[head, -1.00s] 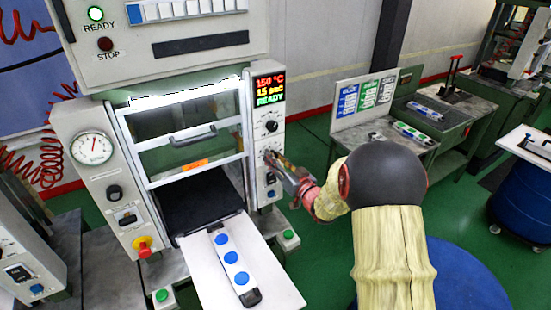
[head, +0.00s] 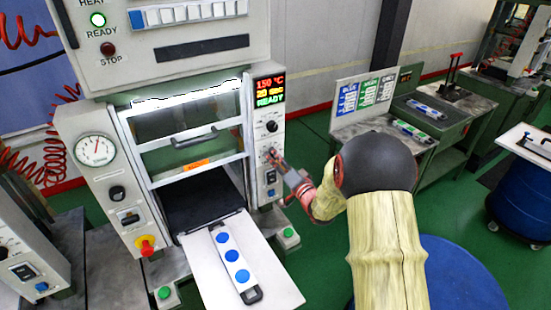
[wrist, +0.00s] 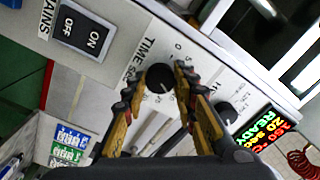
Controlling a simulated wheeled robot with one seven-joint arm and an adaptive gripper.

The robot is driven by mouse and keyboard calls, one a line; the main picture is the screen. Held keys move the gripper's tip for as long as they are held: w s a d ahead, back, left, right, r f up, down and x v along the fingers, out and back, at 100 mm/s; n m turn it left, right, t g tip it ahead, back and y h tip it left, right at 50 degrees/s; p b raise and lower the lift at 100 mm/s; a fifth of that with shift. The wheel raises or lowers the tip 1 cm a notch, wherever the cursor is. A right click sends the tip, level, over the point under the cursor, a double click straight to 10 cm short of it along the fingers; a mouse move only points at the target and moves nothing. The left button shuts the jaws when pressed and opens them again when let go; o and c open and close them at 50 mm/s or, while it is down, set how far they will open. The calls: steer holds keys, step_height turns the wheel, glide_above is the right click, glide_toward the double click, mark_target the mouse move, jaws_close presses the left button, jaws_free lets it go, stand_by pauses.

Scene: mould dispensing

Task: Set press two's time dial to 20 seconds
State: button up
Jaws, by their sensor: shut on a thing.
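The time dial (wrist: 160,78) is a black knob beside the word TIME on the press's control panel. My gripper (wrist: 158,88) is shut on it, one finger on each side, in the wrist view. In the head view my gripper (head: 274,157) reaches the panel from the right and hides most of the dial. The press display (head: 269,92) reads 150 °C, 20 sec and READY. The display also shows in the wrist view (wrist: 262,138), tilted.
A second black knob (head: 271,127) sits just above the time dial, and a mains switch (wrist: 83,30) is on the same panel. A white shelf (head: 205,280) holding a mould with blue discs (head: 232,256) juts out in front. A bench with colour cards (head: 365,95) stands to the right.

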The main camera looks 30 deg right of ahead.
stand_by(0.5)
steer(key=o, duration=1.1)
steer(key=shift+o, duration=0.2)
steer(key=s, duration=1.2)
steer(key=shift+d+f, duration=0.2)
steer(key=shift+f, duration=0.05)
